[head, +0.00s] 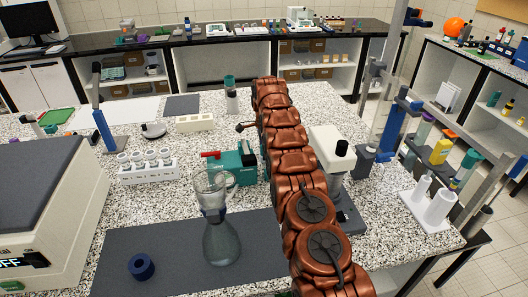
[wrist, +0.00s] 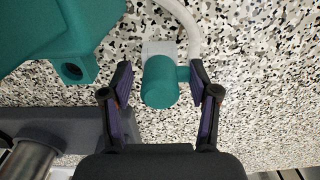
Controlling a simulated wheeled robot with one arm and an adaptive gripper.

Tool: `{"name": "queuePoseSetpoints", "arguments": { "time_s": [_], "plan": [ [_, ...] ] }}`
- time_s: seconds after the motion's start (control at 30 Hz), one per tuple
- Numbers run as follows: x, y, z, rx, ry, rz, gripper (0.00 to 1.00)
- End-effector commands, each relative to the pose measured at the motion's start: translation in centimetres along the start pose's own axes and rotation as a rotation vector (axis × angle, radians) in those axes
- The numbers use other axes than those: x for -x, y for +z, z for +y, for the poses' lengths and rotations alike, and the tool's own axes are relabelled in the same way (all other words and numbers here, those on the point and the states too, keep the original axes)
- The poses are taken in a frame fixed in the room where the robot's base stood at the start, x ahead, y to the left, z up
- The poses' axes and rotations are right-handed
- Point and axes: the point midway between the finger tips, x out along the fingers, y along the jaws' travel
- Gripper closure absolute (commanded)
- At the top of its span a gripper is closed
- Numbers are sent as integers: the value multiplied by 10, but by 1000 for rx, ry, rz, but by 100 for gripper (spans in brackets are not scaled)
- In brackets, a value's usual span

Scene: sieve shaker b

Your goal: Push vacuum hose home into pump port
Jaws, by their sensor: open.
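The teal pump (head: 238,166) stands on the speckled bench, partly behind my copper arm in the head view. In the wrist view its teal body (wrist: 45,28) fills the upper left, with a block holding a dark round port (wrist: 73,71). A teal hose end fitting (wrist: 160,84) with a side stub lies right of that port, apart from it. The pale vacuum hose (wrist: 184,22) curves up behind the fitting. My gripper (wrist: 161,78) is open, one finger on each side of the fitting, with a narrow gap visible at its left. The gripper is not clearly visible in the head view.
A glass flask (head: 221,240) and a blue ring (head: 141,266) stand on the dark mat (head: 125,243) in front of the pump. A white rack (head: 148,173) stands left, and a grey-topped machine (head: 45,210) far left.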

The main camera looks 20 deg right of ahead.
Motion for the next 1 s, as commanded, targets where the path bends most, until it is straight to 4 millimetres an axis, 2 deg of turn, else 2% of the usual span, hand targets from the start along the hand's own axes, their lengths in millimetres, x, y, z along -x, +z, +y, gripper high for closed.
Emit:
{"name": "queuePoseSetpoints", "arguments": {
  "time_s": [0.8,1.0],
  "plan": [
    [0,0,0,0,0,0,40],
    [0,0,0,0,0,0,60]
  ]
}}
